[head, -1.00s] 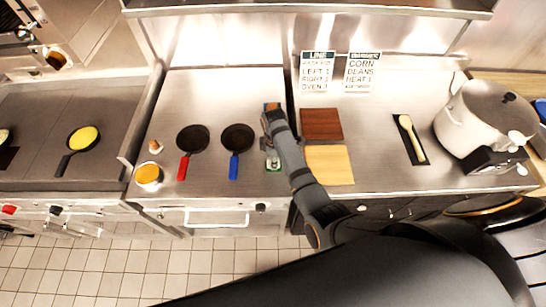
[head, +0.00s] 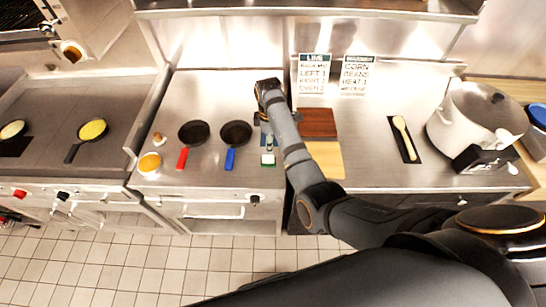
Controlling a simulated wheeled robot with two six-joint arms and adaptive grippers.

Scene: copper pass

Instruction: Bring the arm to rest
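One arm of mine comes in from the lower right, my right arm, and reaches up over the counter. My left gripper is not in view. The arm partly covers a dark red-brown board (head: 319,123) and a light wooden board (head: 327,158).
A red-handled pan (head: 194,132) and a blue-handled pan (head: 236,133) lie left of the arm. Two signs (head: 314,74) lean at the back.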

